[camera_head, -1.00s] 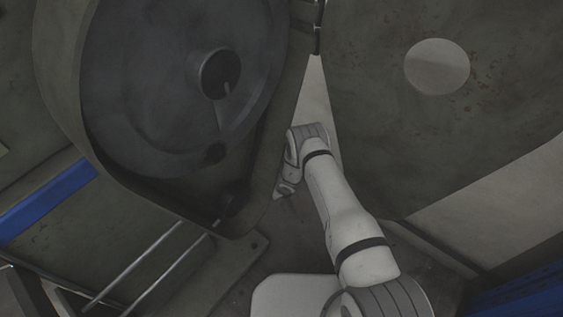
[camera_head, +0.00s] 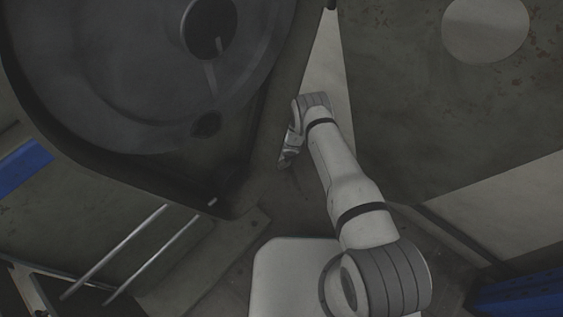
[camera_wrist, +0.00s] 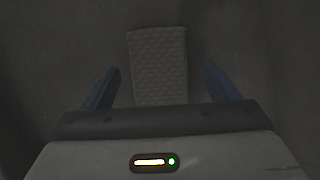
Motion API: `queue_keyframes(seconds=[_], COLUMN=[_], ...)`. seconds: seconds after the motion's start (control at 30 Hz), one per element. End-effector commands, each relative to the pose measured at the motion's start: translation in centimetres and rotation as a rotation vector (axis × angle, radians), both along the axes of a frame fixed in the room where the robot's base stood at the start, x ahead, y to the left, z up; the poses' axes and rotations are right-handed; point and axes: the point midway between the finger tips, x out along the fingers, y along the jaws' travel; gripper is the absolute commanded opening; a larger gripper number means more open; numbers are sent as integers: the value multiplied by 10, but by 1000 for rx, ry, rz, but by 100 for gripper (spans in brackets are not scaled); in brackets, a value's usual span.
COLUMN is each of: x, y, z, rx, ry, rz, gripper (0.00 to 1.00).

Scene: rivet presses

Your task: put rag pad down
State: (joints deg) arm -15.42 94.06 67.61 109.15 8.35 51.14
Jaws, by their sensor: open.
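The rag pad (camera_wrist: 158,62) is a grey, quilted rectangle in the wrist view. It lies on a dark surface, between and beyond my two fingers. My gripper (camera_wrist: 160,85) is open, with a blue-grey finger on each side and a clear gap between each finger and the pad. The near end of the pad is hidden behind the gripper body. In the head view the wrist end of my arm reaches down beside the large dark press; the fingers and the pad cannot be made out there.
The large dark rounded press (camera_head: 130,80) stands at the left, close to my wrist. A big dark panel with a pale disc (camera_head: 485,28) is at the right. Two metal rods (camera_head: 135,255) stick out at the lower left. A blue beam (camera_head: 520,292) is at the lower right.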

Motion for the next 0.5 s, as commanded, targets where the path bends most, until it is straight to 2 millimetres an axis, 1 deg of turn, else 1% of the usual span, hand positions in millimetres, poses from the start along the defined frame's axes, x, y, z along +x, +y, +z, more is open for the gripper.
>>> queue_keyframes(seconds=[0.03,0.1,0.5], x=[2,4,5], y=[1,2,3], z=[-9,-11,-11], rx=[0,1,0], ry=[-1,-2,-1], rz=[2,1,0], gripper=[82,82,82])
